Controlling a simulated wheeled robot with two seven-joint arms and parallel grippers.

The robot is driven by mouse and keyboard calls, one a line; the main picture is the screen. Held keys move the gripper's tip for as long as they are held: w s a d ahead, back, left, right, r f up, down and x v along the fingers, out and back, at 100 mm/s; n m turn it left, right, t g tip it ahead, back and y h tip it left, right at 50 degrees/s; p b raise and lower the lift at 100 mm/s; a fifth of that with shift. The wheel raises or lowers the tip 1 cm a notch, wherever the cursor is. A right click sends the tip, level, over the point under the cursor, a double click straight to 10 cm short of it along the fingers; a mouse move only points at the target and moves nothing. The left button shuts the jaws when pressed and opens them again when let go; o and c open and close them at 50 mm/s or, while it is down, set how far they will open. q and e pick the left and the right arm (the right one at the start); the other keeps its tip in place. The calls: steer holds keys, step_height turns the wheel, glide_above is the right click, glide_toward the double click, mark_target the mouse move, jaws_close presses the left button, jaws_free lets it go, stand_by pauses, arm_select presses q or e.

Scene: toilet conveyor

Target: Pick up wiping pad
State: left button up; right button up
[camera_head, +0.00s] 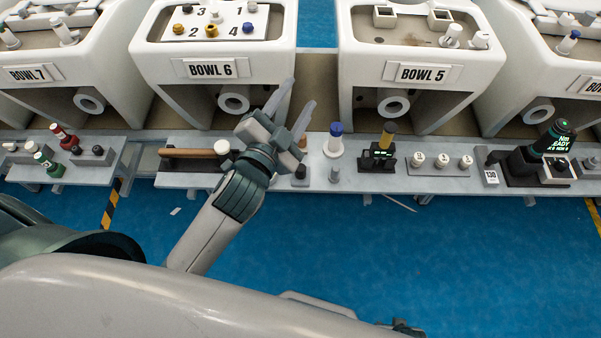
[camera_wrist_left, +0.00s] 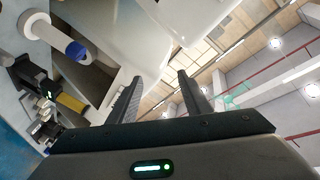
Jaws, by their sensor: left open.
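My left gripper (camera_head: 295,103) is open over the grey shelf (camera_head: 262,182), its fingers pointing up and away in front of the space between Bowl 6 and Bowl 5. In the left wrist view its two fingers (camera_wrist_left: 159,82) stand apart with nothing between them. I cannot pick out a wiping pad for certain in either view; my gripper and forearm cover part of the shelf. A brown handle (camera_head: 188,153) with a white cylinder (camera_head: 222,147) at its end lies just left of the gripper. My right gripper is not seen.
A white cylinder with a blue cap (camera_head: 335,141) stands right of my gripper. Further right are a yellow cylinder (camera_head: 387,134) in a black stand, white numbered knobs (camera_head: 441,160) and a dark device with a lit screen (camera_head: 555,142). Bowl 6 (camera_head: 150,65) and Bowl 5 (camera_head: 355,65) rise behind.

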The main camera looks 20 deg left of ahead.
arm_select(q)
steer(key=s+d+r+m+t+h, duration=0.1)
steer(key=d+r+m+h, duration=0.55)
steer(key=r+m, duration=0.2)
steer(key=s+d+r+m+t+h, duration=0.1)
steer(key=d+r+m+h, duration=0.55)
steer(key=r, duration=0.25)
steer(key=s+d+r+m+g+h, duration=0.1)
steer(key=s+d+m+g+h, duration=0.35)
steer(key=m+g, duration=0.6)
steer(key=s+d+r+m+g+h, duration=0.1)
steer(key=s+d+m+g+h, duration=0.4)
steer(key=m+g, duration=0.55)
steer(key=s+d+f+m+g+y, duration=0.3)
steer(key=s+f+m+g+y, duration=0.15)
steer(key=f+m+y, duration=0.45)
steer(key=w+a+f+m+t+y, duration=0.25)
steer(key=a+f+m+y, duration=0.3)
steer(key=f, duration=0.45)
steer(key=w+a+f+t+y, duration=0.1)
steer(key=w+a+y, duration=0.4)
steer(key=a, duration=0.4)
steer(key=w+a+f+m+t+y, duration=0.1)
steer(key=w+a+y, duration=0.3)
steer(key=a, duration=0.5)
steer(key=shift+w+f+t+y, duration=0.4)
steer(key=shift+w+f+t, duration=0.25)
steer(key=shift+w, duration=0.2)
